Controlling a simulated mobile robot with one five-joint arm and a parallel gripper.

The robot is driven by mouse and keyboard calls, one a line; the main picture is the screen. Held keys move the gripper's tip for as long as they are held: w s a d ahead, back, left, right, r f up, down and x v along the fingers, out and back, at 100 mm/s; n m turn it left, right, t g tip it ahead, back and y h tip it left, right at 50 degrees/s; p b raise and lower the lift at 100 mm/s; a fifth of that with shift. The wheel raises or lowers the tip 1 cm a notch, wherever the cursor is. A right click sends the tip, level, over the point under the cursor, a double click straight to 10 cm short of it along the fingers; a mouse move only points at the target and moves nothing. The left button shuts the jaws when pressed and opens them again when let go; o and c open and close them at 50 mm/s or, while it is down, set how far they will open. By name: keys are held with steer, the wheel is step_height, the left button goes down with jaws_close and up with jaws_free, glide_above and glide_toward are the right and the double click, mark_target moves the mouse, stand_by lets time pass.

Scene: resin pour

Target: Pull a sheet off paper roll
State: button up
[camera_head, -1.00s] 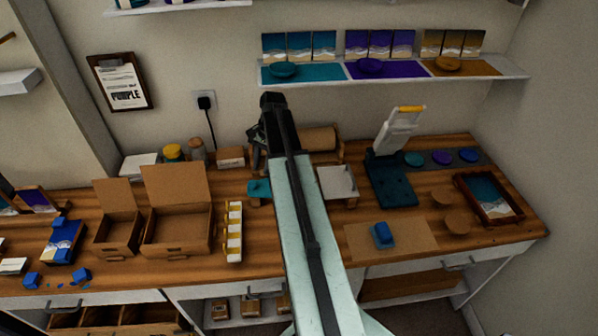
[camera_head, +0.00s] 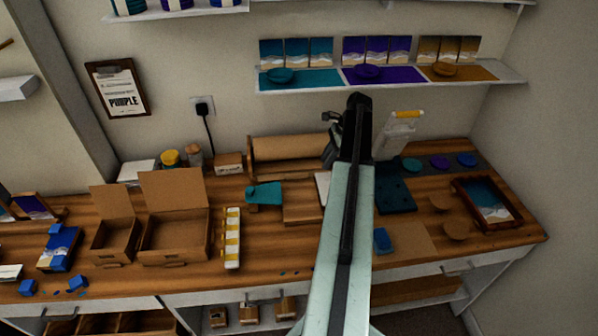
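A brown paper roll (camera_head: 288,147) lies in a wooden holder against the back wall, near the middle of the bench. My gripper (camera_head: 335,140) is at the right end of the roll, at the far end of my arm. The arm hides part of the bench and the roll's right end. I cannot tell whether the gripper touches the roll or whether its fingers are open.
A teal tool (camera_head: 264,194) sits left of the board. A dark teal press (camera_head: 395,194) stands right of my arm. A shelf (camera_head: 385,84) hangs above.

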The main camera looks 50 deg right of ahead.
steer(key=w+a, duration=0.3)
steer(key=a, duration=0.1)
steer(key=w+a, duration=0.2)
steer(key=a, duration=0.1)
steer(key=shift+w, duration=0.3)
steer(key=b+x, duration=0.3)
steer(key=x, duration=0.1)
steer(key=shift+s+d+b, duration=0.15)
steer(key=shift+d+b, duration=0.15)
steer(key=shift+b, duration=0.1)
steer(key=shift+w+a+f+b, duration=0.2)
steer(key=shift+a+f+b, duration=0.05)
steer(key=shift+f+b, duration=0.25)
jaws_close()
